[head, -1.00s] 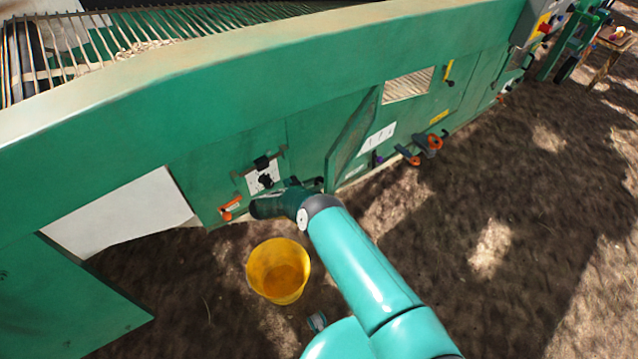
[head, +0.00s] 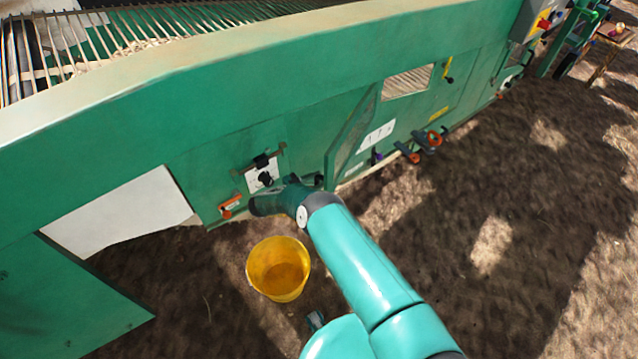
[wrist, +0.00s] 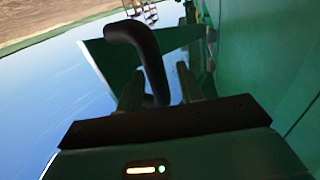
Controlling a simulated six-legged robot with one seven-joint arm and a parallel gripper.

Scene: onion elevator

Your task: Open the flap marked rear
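A green flap (head: 350,140) stands swung out from the side of the green machine in the head view, left of a barred window. I cannot read any rear marking. My gripper (wrist: 162,82) is low by the machine wall; in the head view its fingertips are hidden behind my arm. In the wrist view a black bent handle (wrist: 140,38) rises between my two fingers. The fingers are apart, with a small gap visible on the handle's right side. A green panel (wrist: 108,62) lies just beyond the handle. I cannot tell which flap the handle belongs to.
A yellow bucket (head: 279,268) stands on the ground below my arm. An orange handle (head: 230,205) and a black knob (head: 265,179) are on the wall to the left. Orange and black wheels (head: 424,142) stick out on the right. The ground at right is clear.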

